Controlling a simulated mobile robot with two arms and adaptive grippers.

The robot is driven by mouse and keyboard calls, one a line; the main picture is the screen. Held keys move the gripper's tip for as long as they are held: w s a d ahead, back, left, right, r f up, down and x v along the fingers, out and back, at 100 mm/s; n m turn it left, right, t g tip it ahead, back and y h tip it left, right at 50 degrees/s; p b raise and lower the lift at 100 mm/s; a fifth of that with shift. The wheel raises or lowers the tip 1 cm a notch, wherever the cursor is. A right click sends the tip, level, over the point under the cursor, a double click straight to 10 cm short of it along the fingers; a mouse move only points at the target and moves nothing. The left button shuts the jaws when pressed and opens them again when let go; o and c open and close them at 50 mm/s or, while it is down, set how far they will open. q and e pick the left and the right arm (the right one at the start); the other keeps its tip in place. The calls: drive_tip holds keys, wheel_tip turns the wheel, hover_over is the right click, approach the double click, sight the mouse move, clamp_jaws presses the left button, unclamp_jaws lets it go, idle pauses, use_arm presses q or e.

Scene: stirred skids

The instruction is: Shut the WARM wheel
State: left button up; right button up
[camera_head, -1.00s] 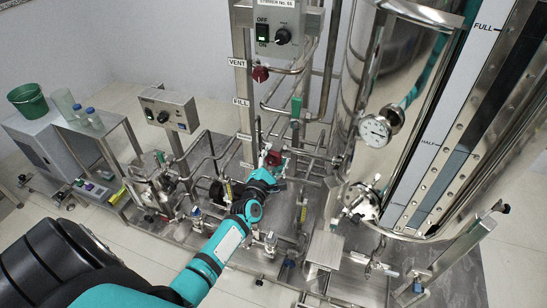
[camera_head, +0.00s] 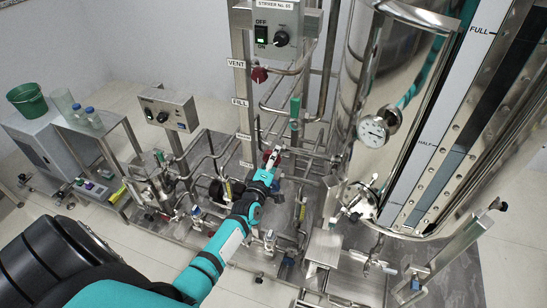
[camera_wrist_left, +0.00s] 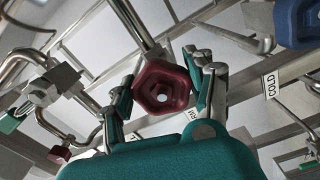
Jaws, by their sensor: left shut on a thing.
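A dark red wheel (camera_wrist_left: 162,88) with a pale hub sits between the two fingers of my left gripper (camera_wrist_left: 165,85) in the left wrist view. The fingers press on its rim from both sides. In the head view my left gripper (camera_head: 270,161) reaches in among the pipes and mostly hides this wheel. A small label (camera_head: 243,137) on the upright post is near it, too small to read surely. Whether the wheel is open or shut cannot be told. My right gripper is not in view.
Another red wheel (camera_head: 260,75) is near the VENT label (camera_head: 236,62). A green handle (camera_head: 295,107) stands to the right. The shiny tank (camera_head: 372,90) is close on the right. A blue handle (camera_wrist_left: 298,22) shows in the wrist view. Pipes crowd the gripper.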

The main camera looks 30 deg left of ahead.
use_arm(q)
drive_tip(key=m, duration=0.4)
drive_tip(key=shift+f+m+p, duration=0.25)
drive_tip(key=shift+m+p, duration=0.05)
drive_tip(key=m, duration=0.3)
drive_tip(key=shift+s+f+m, duration=0.1)
drive_tip(key=shift+m, duration=0.3)
drive_tip(key=m, duration=0.4)
drive_tip(key=shift+a+p, duration=0.15)
drive_tip(key=shift+p, duration=0.2)
drive_tip(key=shift+a+f+m, duration=0.1)
drive_tip(key=shift+m, duration=1.4)
drive_tip(key=o, duration=1.2)
drive_tip(key=shift+c, duration=0.2)
drive_tip(key=v, duration=1.2)
